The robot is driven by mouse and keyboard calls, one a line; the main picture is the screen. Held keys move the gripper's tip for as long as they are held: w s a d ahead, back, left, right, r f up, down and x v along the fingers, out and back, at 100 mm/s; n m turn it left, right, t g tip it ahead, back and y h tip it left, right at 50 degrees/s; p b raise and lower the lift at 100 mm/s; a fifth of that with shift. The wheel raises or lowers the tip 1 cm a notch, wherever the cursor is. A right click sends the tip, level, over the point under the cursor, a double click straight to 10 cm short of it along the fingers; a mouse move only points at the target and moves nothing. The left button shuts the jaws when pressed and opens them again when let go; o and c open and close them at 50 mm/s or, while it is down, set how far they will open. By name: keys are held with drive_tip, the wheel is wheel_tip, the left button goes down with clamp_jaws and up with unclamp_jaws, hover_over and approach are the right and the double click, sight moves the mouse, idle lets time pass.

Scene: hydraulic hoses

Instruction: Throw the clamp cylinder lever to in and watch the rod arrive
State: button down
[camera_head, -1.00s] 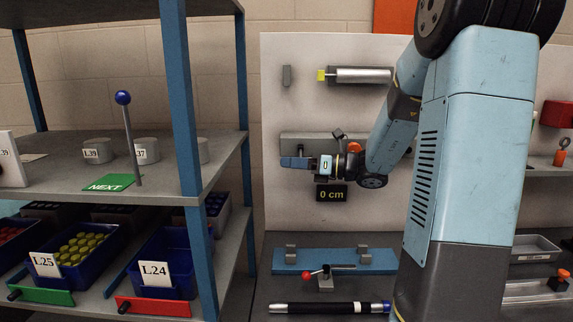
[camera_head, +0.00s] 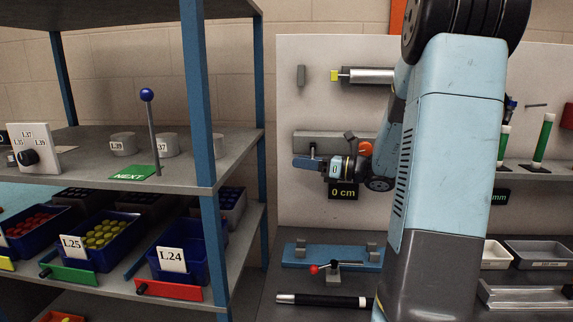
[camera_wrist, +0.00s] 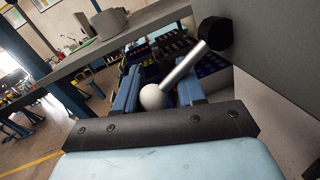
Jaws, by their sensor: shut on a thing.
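In the wrist view my gripper (camera_wrist: 158,95) is shut on a lever (camera_wrist: 185,65), around its pale ball knob. The lever's metal shaft rises right to a black pivot (camera_wrist: 213,36) on a grey surface. In the head view my gripper (camera_head: 306,163) is at the grey plate on the white panel, just above a display (camera_head: 343,192) reading "0 cm". The knob is hidden there. Above, a metal cylinder (camera_head: 372,76) has a yellow rod tip (camera_head: 334,76) close to its left end. A grey block (camera_head: 301,76) stands apart, left of the tip.
A shelf (camera_head: 237,148) on the left holds a blue-knobbed lever (camera_head: 152,130) by a green "NEXT" plate (camera_head: 132,173), with blue bins (camera_head: 181,248) below. On the bench are a red-knobbed lever (camera_head: 325,269) and a black rod (camera_head: 325,300). Trays (camera_head: 537,253) stand at right.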

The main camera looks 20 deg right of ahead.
drive_tip(key=shift+d, duration=0.2)
drive_tip(key=c, duration=0.9)
unclamp_jaws()
drive_tip(key=shift+w+f, duration=0.1)
drive_tip(key=shift+o, duration=0.8)
drive_tip(key=shift+a, duration=0.1)
drive_tip(key=v, duration=1.4)
drive_tip(key=shift+w+a+f, duration=0.1)
drive_tip(key=shift+f, duration=0.05)
